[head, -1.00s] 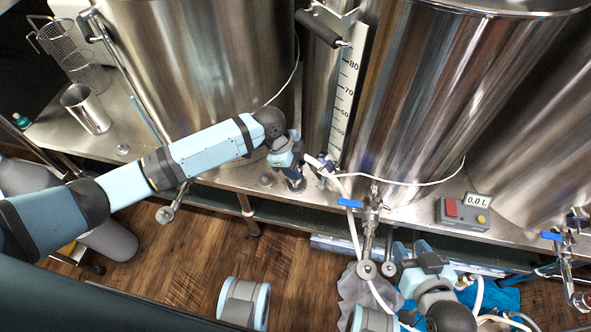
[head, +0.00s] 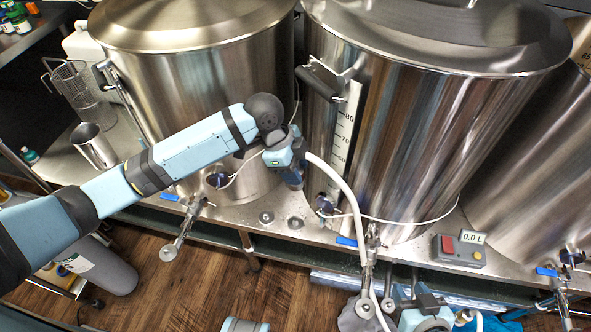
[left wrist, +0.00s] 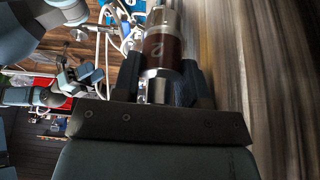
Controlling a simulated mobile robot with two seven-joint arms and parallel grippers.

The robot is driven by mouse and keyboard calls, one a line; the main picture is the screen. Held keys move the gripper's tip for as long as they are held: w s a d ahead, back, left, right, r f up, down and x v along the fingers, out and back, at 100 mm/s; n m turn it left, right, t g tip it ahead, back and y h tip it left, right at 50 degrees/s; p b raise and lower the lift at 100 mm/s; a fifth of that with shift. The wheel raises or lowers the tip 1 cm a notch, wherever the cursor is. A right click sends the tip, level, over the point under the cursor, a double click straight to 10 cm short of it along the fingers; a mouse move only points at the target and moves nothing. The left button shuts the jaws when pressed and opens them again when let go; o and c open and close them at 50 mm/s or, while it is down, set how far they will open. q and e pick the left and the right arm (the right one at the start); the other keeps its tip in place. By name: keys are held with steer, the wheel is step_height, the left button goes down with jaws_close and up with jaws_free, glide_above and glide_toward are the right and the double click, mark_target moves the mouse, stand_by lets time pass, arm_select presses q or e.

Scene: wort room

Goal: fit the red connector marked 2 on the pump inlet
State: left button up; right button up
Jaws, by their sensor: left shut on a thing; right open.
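My left gripper (head: 293,172) is above the steel counter, in front of the gap between two kettles. It is shut on a metal connector with a dark red band marked 2 (left wrist: 160,50), seen between its fingers in the left wrist view. A white hose (head: 345,190) runs from beside this gripper down past a valve. The connector is mostly hidden by the gripper in the head view. My right gripper (head: 413,300) is low at the bottom edge, partly cut off, open. I cannot make out the pump inlet.
Large steel kettles (head: 400,130) stand close behind the left gripper. Valves with blue handles (head: 185,225) stick out from the counter front. A metal cup (head: 93,145) stands at left.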

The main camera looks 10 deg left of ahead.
arm_select(q)
steer(key=shift+r+p, duration=2.3)
steer(key=shift+p, duration=0.45)
steer(key=shift+a, duration=0.1)
